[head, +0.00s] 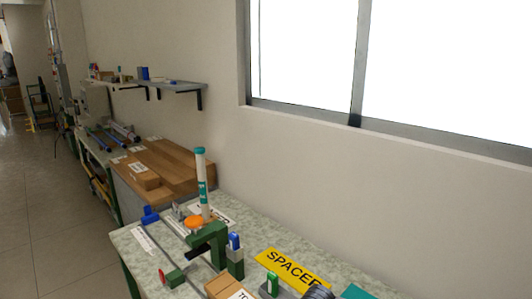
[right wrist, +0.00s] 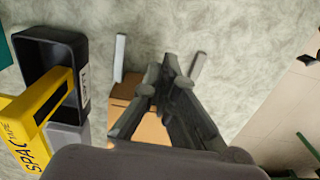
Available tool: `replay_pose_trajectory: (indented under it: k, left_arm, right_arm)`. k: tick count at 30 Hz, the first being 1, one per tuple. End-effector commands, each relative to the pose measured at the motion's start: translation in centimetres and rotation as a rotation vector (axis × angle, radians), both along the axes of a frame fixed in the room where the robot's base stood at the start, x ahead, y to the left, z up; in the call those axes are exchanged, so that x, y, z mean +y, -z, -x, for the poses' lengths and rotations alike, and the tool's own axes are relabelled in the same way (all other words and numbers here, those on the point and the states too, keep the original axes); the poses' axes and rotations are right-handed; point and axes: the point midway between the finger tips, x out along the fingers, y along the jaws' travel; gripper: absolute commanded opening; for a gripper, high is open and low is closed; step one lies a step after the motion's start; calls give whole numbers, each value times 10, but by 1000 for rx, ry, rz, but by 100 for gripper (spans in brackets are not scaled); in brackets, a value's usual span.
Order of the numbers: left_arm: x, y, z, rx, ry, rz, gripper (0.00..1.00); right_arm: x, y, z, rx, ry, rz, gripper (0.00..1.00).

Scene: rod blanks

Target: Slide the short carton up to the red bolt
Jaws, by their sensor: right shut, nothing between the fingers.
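A brown carton (head: 219,284) with a white label lies at the bottom edge of the head view, partly cut off. A brown box face (right wrist: 151,130) shows under and beside my right gripper in the right wrist view; I cannot tell if it is the same carton. My right gripper (right wrist: 170,70) is shut and empty above the bench; contact with the box cannot be told. A red round piece (head: 174,278) with green beside it stands left of the carton; I cannot tell whether it is the red bolt. My left gripper is not in view.
A green fixture (head: 208,243), an orange disc (head: 194,221) and an upright white-teal tube (head: 202,180) stand behind the carton. A yellow SPACER sign (head: 290,268) lies to the right. A black bin (right wrist: 38,52) is left of my right gripper. More brown boxes (head: 167,163) lie farther back.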

Motion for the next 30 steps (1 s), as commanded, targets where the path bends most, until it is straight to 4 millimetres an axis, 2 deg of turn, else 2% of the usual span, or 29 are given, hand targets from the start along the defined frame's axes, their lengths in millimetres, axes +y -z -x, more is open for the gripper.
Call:
replay_pose_trajectory:
  k: [8,30]
  left_arm:
    - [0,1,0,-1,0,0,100]
    - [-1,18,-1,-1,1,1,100]
  right_arm:
    - [2,0,-2,-1,-1,-1,0]
    - [28,1,-28,-2,-1,-1,0]
